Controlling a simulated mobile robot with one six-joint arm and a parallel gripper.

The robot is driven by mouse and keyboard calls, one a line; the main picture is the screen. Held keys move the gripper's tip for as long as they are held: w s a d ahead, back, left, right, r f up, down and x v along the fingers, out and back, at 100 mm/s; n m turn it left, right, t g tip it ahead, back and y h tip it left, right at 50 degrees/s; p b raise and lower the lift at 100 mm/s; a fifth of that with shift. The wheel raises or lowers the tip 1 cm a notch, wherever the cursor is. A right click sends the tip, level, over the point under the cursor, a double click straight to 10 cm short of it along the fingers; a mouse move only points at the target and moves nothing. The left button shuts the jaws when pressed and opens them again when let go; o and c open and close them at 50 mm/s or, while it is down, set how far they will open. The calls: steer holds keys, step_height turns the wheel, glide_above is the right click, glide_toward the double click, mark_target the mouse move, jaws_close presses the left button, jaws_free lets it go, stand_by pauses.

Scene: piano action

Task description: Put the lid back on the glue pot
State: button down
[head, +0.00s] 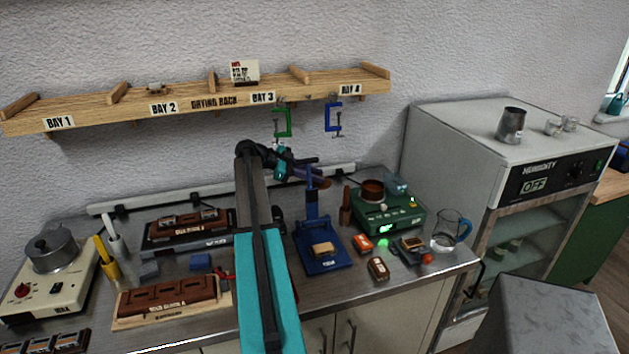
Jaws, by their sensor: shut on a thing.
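The glue pot (373,189) looks like a small brown round pot, set on a green heater unit (390,212) at the right of the bench. Its top looks open and dark inside. My gripper (297,172) is at the end of my arm, above the back of the bench and left of the pot. It is shut on a dark, flat purple-brown thing (319,182), which looks like the lid, seen nearly edge-on. The lid is held in the air, apart from the pot. The fingertips are small and partly hidden.
A blue press (318,235) stands below my gripper. A brown upright tool (346,205) stands between press and heater. A glass jug (447,232) is at the right. Green (283,121) and blue (334,118) clamps hang from the drying rack (200,101). A humidity cabinet (500,150) stands right.

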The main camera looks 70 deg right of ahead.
stand_by(0.6)
steer(key=w+a+n+t+h+p, duration=0.1)
steer(key=w+a+n+t+h, duration=0.3)
steer(key=w+a, duration=0.55)
steer(key=w+a+n+t+h+p, duration=0.15)
steer(key=w+a+n+t, duration=0.3)
steer(key=w, duration=1.05)
steer(key=w+a+r+n+t, duration=0.2)
steer(key=w+a+n+t, duration=0.2)
steer(key=w+a, duration=0.45)
steer(key=w+a+r+n+t, duration=0.2)
steer(key=w+a+n+t, duration=0.2)
steer(key=w+a, duration=0.45)
steer(key=w+a+r+n+t+y, duration=0.2)
steer(key=a+n+y, duration=0.2)
steer(key=a, duration=1.1)
steer(key=w+a+r+n+t+y+b, duration=0.1)
steer(key=a+n+y, duration=0.3)
steer(key=a, duration=1.2)
steer(key=w+a+r+n+t+y+b, duration=0.1)
steer(key=w+a+r+n+t+y, duration=0.2)
steer(key=a, duration=1.2)
steer(key=shift+w+a+r+n+t+y, duration=0.15)
steer(key=shift+w+a+n+t+y, duration=0.15)
steer(key=shift+n+y, duration=0.5)
steer(key=shift+d, duration=0.1)
steer(key=shift+s, duration=0.1)
